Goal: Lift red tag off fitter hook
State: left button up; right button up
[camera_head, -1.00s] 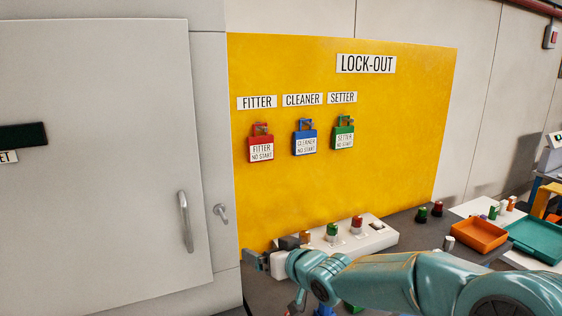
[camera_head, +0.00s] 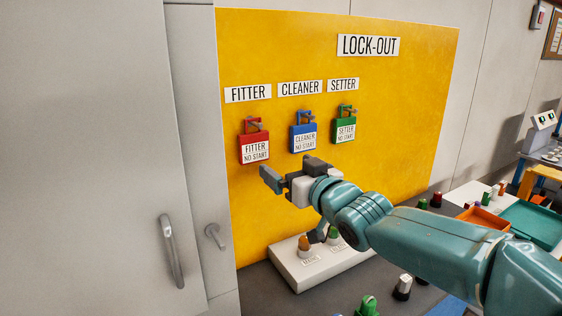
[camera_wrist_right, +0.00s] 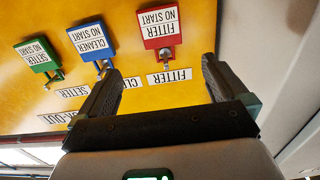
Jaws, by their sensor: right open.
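The red tag (camera_head: 254,147), lettered "FITTER NO START", hangs on its hook under the FITTER label (camera_head: 248,93) on the yellow lock-out board (camera_head: 400,110). In the right wrist view the red tag (camera_wrist_right: 160,28) appears upside down, beyond the space between the fingers. My right gripper (camera_head: 284,172) is open and empty, just below and right of the red tag in the head view, apart from it. Its two dark fingers also show in the right wrist view (camera_wrist_right: 160,85). My left gripper is not in view.
A blue CLEANER tag (camera_head: 304,137) and a green SETTER tag (camera_head: 344,129) hang right of the red one. A white box with coloured knobs (camera_head: 300,275) stands below. A grey cabinet door (camera_head: 90,150) with a handle is at left. Orange (camera_head: 485,218) and teal trays stand right.

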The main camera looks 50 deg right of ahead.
aim_at(255, 143)
jog(key=p+x, duration=0.5)
jog(key=x, duration=0.9)
jog(key=shift+w, duration=0.4)
jog(key=shift+w+r+p, duration=0.1)
jog(key=shift+w+p, duration=0.2)
jog(key=shift+w, duration=0.1)
jog(key=shift+d, duration=0.1)
jog(key=shift+w, duration=0.1)
jog(key=c, duration=0.9)
jog(key=o, duration=0.4)
jog(key=c, duration=0.7)
